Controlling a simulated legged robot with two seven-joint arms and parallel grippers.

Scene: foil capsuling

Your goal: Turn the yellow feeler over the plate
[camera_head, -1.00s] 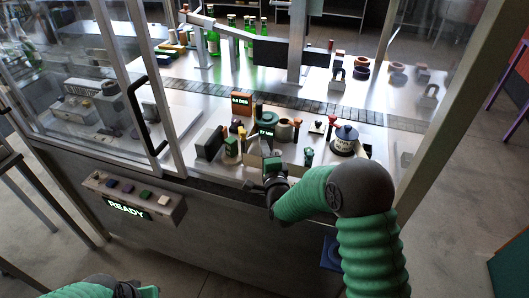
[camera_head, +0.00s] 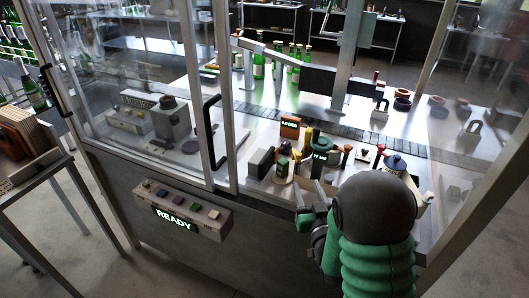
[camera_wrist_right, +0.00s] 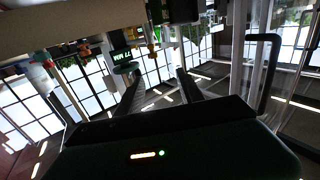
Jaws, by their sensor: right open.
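A small yellow piece (camera_head: 298,153), which may be the feeler, stands among the devices on the steel table, between the orange display box and the dark green display unit. A yellow-orange piece (camera_wrist_right: 153,51) shows near the green display in the right wrist view, which looks upside down. I cannot make out the plate or how the feeler sits over it. My right gripper (camera_head: 312,207) is open and empty at the table's front edge, apart from the devices. Its two fingers (camera_wrist_right: 158,88) stand apart in the right wrist view. My left gripper is out of view.
An orange display box (camera_head: 290,127), a dark green display unit (camera_head: 319,157) and a dark grey block (camera_head: 261,162) crowd the work area. A glass door with a black handle (camera_head: 209,132) stands to the left. A button panel reading READY (camera_head: 180,210) juts from the front.

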